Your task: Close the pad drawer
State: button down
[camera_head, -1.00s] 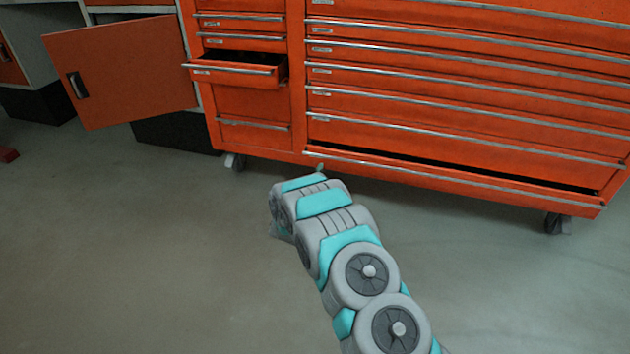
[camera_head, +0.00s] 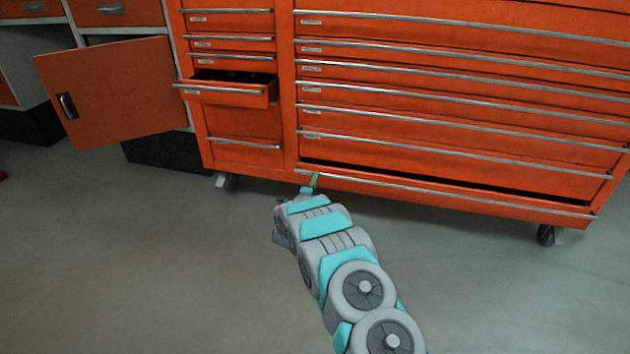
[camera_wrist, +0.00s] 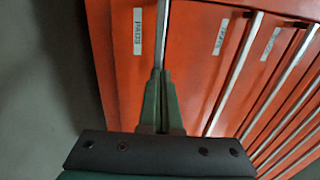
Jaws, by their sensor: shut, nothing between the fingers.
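The pad drawer (camera_head: 450,202) is the wide bottom drawer of the red cabinet. It stands partly out, with a dark gap above its front. A metal handle rail runs along its top edge. In the wrist view its front (camera_wrist: 115,65) carries a white "PADS" label (camera_wrist: 138,32) beside the rail (camera_wrist: 162,35). My gripper (camera_head: 316,178) is at the left end of this drawer, in front of the rail. In the wrist view my green fingers (camera_wrist: 158,76) are shut and empty, their tips at the rail. I cannot tell whether they touch it.
A narrow drawer (camera_head: 225,94) on the cabinet's left side also stands open. An orange cabinet door (camera_head: 115,90) hangs open at the left. Cabinet casters (camera_head: 547,235) stand on the floor. The grey floor (camera_head: 130,260) in front is clear.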

aim_at(318, 170)
jog(key=b+x, duration=0.1)
jog(key=x, duration=0.3)
jog(key=shift+w+d+r, duration=0.1)
jog(key=shift+w+r, duration=0.1)
jog(key=shift+w, duration=0.15)
jog(key=shift+r, duration=0.15)
